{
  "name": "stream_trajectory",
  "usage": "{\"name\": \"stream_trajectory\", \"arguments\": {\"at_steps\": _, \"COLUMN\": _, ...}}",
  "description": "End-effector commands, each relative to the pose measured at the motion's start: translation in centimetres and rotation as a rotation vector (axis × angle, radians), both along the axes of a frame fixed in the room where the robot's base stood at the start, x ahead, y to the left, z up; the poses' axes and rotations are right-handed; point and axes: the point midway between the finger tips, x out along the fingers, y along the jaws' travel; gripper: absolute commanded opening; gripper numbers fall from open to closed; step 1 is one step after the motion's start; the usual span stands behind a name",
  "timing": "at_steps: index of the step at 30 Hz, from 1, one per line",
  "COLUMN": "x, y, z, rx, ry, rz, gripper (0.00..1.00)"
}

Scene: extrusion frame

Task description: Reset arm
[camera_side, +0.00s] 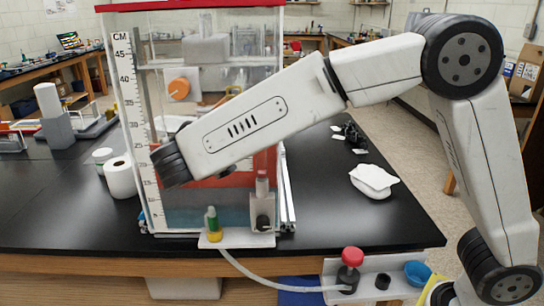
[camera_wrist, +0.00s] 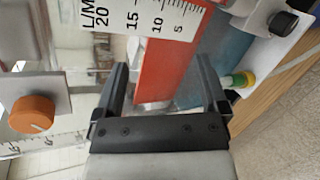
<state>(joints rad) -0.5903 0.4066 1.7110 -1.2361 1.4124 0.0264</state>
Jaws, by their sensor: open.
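In the wrist view my gripper (camera_wrist: 163,80) is open, its two dark fingers standing apart with nothing held between them. Past the fingers I see a white scale (camera_wrist: 158,17) and a red-orange panel (camera_wrist: 168,58). In the side view my arm reaches from the right across the front of a clear tank with a red top rim (camera_side: 190,5). The dark wrist joint is near the tank's lower left. The fingers cannot be made out there.
An orange knob (camera_side: 179,88) is on the tank. A green-and-yellow fitting (camera_side: 213,226) and a red-topped knob (camera_side: 352,258) joined by a hose are at the table's front edge.

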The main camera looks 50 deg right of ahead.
Motion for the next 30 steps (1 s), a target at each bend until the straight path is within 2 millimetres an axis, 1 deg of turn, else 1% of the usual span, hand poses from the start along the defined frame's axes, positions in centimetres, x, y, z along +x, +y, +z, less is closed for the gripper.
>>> {"name": "stream_trajectory", "arguments": {"at_steps": 1, "x": -1.0, "y": -1.5, "z": -1.7, "rx": 0.046, "ry": 0.030, "rz": -0.054, "gripper": 0.93}}
{"name": "stream_trajectory", "arguments": {"at_steps": 3, "x": -2.6, "y": -3.0, "z": -3.8, "rx": 0.112, "ry": 0.064, "rz": -0.128, "gripper": 0.93}}
{"name": "stream_trajectory", "arguments": {"at_steps": 6, "x": -4.8, "y": -4.9, "z": -6.6, "rx": 0.203, "ry": 0.107, "rz": -0.229, "gripper": 0.93}}
{"name": "stream_trajectory", "arguments": {"at_steps": 8, "x": -6.1, "y": -6.0, "z": -8.0, "rx": 0.266, "ry": 0.135, "rz": -0.280, "gripper": 0.93}}
{"name": "stream_trajectory", "arguments": {"at_steps": 12, "x": -8.9, "y": -7.9, "z": -11.2, "rx": 0.449, "ry": 0.198, "rz": -0.363, "gripper": 0.93}}
{"name": "stream_trajectory", "arguments": {"at_steps": 15, "x": -10.8, "y": -8.8, "z": -13.2, "rx": 0.597, "ry": 0.220, "rz": -0.414, "gripper": 0.93}}
{"name": "stream_trajectory", "arguments": {"at_steps": 21, "x": -14.6, "y": -9.8, "z": -16.3, "rx": 0.902, "ry": 0.188, "rz": -0.535, "gripper": 0.93}}
{"name": "stream_trajectory", "arguments": {"at_steps": 27, "x": -17.2, "y": -10.5, "z": -18.1, "rx": 1.170, "ry": 0.049, "rz": -0.662, "gripper": 0.93}}
{"name": "stream_trajectory", "arguments": {"at_steps": 30, "x": -18.0, "y": -10.9, "z": -18.5, "rx": 1.259, "ry": -0.033, "rz": -0.712, "gripper": 0.93}}
